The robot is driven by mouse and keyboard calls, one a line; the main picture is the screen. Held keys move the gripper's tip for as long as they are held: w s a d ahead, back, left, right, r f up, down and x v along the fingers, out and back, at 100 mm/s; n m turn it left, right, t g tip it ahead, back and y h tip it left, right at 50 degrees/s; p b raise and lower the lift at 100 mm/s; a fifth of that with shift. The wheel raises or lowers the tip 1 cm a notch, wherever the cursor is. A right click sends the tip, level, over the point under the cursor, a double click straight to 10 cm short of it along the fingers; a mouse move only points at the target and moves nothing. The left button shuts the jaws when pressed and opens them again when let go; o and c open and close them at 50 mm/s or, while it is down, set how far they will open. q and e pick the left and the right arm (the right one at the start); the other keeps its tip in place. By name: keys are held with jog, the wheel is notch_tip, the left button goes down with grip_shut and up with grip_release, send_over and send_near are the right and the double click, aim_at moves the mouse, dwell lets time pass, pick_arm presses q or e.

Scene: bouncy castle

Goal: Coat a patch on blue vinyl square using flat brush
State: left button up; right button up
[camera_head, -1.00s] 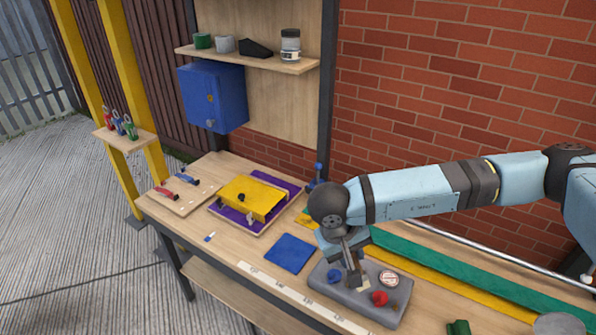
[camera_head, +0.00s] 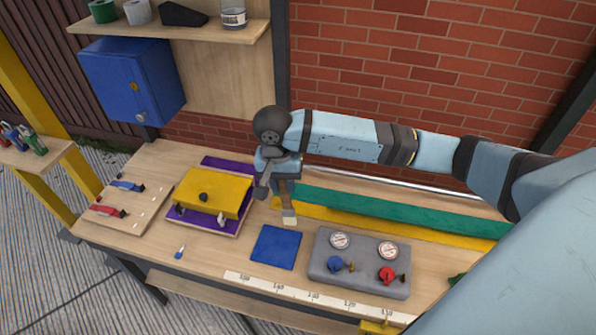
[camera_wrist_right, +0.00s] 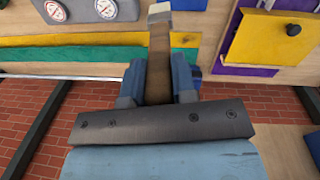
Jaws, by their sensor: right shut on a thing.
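The blue vinyl square (camera_head: 276,247) lies flat on the workbench, its visible surface plain blue. My right gripper (camera_head: 283,187) is shut on the flat brush (camera_head: 288,203), which has a brown handle and pale bristles. The brush hangs with its bristles downward, just behind the square's back right corner in the head view. I cannot tell whether the bristles touch the bench. In the right wrist view, the brush (camera_wrist_right: 160,55) stands out between the fingers (camera_wrist_right: 158,82), bristles at the far end. My left gripper is not in view.
A grey gauge block (camera_head: 345,278) with red and blue valves sits right of the square. A yellow box (camera_head: 212,190) on a purple mat stands left. Green (camera_head: 400,210) and yellow strips run behind. A small blue-tipped item (camera_head: 181,251) and a measuring tape (camera_head: 300,293) lie in front.

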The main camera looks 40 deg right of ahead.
pick_arm(q)
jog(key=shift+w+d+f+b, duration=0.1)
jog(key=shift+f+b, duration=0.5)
jog(key=shift+b, duration=0.2)
pick_arm(e)
jog(key=d+f+m, duration=0.3)
jog(key=d+f, duration=0.1)
jog(key=f, duration=0.2)
jog(key=shift+d+t+y, duration=0.2)
jog(key=shift+t+y, duration=0.1)
jog(key=shift+y, duration=0.1)
jog(key=shift+s, duration=0.1)
